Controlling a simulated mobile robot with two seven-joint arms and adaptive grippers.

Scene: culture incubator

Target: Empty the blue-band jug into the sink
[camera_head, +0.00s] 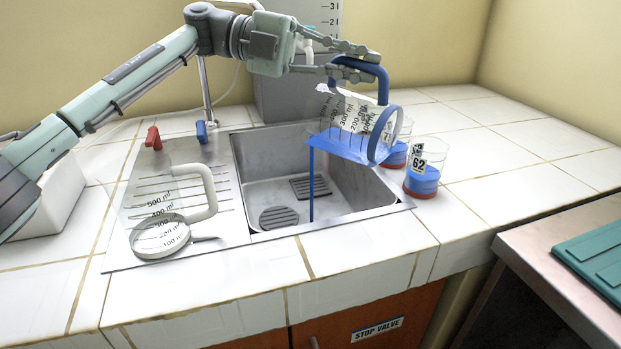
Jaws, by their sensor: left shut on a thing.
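The blue-band jug (345,122) is tilted over the right part of the sink (265,167), with its blue handle up and its blue-ringed base to the right. Blue liquid lies along its lower side, and a thin blue stream (312,185) falls from its left end into the basin. My left gripper (366,60) comes in from the left and is shut on the jug's blue handle (375,72). My right gripper is not in view.
Two beakers with blue liquid stand right of the sink, one labelled 62 (424,178). Red (153,138) and blue (202,132) taps stand behind. The tiled counter at right (510,140) is clear.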

